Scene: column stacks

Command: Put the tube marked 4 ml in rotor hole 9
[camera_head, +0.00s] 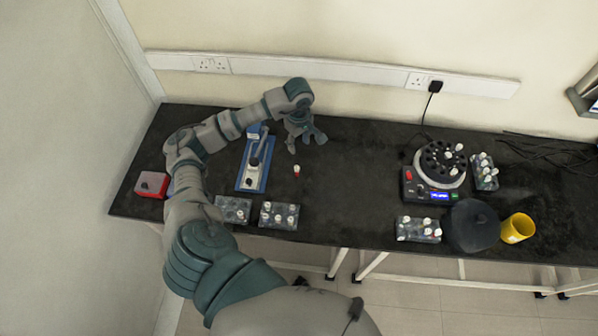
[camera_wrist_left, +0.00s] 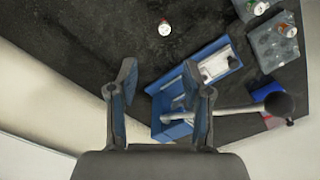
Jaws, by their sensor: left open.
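A small white-capped tube with a red band (camera_head: 296,170) stands alone on the black bench; it also shows in the left wrist view (camera_wrist_left: 165,27). No volume mark is readable on any tube. My left gripper (camera_head: 306,146) is open and empty, just behind this tube; in the left wrist view its two fingers (camera_wrist_left: 160,72) are apart with bare bench between them. The centrifuge rotor (camera_head: 440,160) is at the right, uncovered, with several white-capped tubes in it. Its hole numbers are too small to read. My right gripper is out of view.
A blue lever device (camera_head: 255,170) stands left of the lone tube. Tube racks (camera_head: 233,209), (camera_head: 279,215), (camera_head: 418,229) and (camera_head: 484,172) hold several tubes. A dark lid (camera_head: 472,225), yellow cup (camera_head: 517,228) and red box (camera_head: 151,184) stand on the bench. The bench middle is clear.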

